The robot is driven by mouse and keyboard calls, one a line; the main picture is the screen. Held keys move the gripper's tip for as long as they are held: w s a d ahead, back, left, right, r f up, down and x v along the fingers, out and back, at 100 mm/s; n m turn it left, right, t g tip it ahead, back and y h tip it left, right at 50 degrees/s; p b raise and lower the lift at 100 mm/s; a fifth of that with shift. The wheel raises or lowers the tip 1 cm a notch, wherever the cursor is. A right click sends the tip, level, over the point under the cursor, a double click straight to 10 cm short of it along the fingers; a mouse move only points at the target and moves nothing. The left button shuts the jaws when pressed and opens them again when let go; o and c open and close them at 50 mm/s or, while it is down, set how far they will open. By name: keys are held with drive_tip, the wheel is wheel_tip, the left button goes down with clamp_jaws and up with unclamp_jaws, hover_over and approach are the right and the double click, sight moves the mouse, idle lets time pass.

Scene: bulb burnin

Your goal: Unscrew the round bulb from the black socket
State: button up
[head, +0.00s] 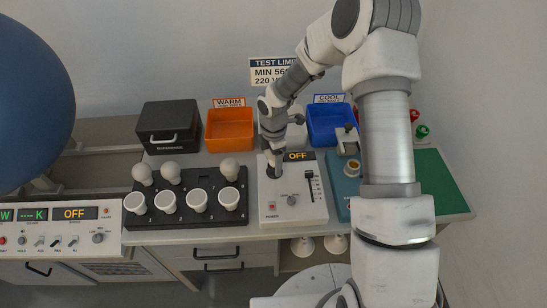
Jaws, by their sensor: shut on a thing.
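The black socket (274,172) stands on top of a white control box (293,207) whose display reads OFF. My gripper (275,156) points down directly over this socket, with its fingers at the socket's mouth. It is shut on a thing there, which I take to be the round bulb. The fingers hide nearly all of it, so I cannot tell how far it sits in the socket.
A black rack (187,217) on the left holds round bulbs and several white cup-shaped pieces. Behind are a black case (168,121), an orange WARM bin (230,142) and a blue COOL bin (331,137). A teal device (343,187) stands right of the box; a green mat (437,184) lies beyond.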

drive_tip(key=n+p, duration=0.1)
drive_tip(key=n, duration=0.1)
drive_tip(key=n+p, duration=0.1)
drive_tip(key=n, duration=0.1)
drive_tip(key=shift+d+r+n, duration=0.1)
drive_tip(key=shift+r+n, duration=0.1)
drive_tip(key=shift+n, duration=0.2)
drive_tip(key=n+p, duration=0.2)
drive_tip(key=n, duration=0.2)
drive_tip(key=shift+d, duration=0.1)
drive_tip(key=n+p, duration=0.3)
drive_tip(key=n, duration=0.2)
drive_tip(key=shift+n, duration=0.4)
drive_tip(key=n+p, duration=0.1)
drive_tip(key=n, duration=0.3)
drive_tip(key=shift+f, duration=0.1)
drive_tip(key=o, duration=1.2)
drive_tip(key=shift+o, duration=0.2)
drive_tip(key=shift+f, duration=0.1)
